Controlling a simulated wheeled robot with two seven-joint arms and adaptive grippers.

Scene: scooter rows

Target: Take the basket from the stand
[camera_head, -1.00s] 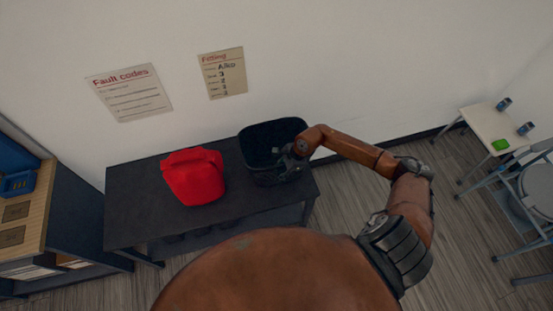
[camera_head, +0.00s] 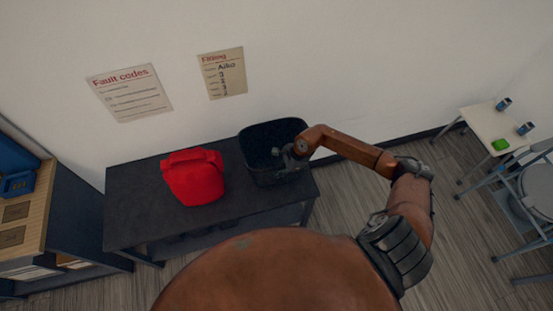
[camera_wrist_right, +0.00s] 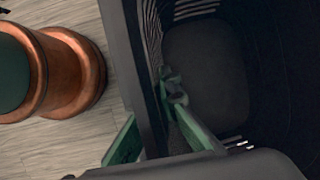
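The dark basket (camera_head: 257,131) stands upright on the dark stand (camera_head: 130,210), at its right end. My right gripper (camera_head: 281,156) is at the basket's right side. In the right wrist view, its green fingers (camera_wrist_right: 152,110) are spread apart across the basket's wall (camera_wrist_right: 128,55). One finger is inside the basket and the other is outside. I see no clear grip on the wall. The basket's inside looks empty. My left gripper is not in view.
A red container (camera_head: 193,180) stands on the stand, left of the basket. The wall (camera_head: 350,60) with two posters is behind. A wooden-topped shelf (camera_head: 25,215) is at left. A small table (camera_head: 490,125) and chairs are at right.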

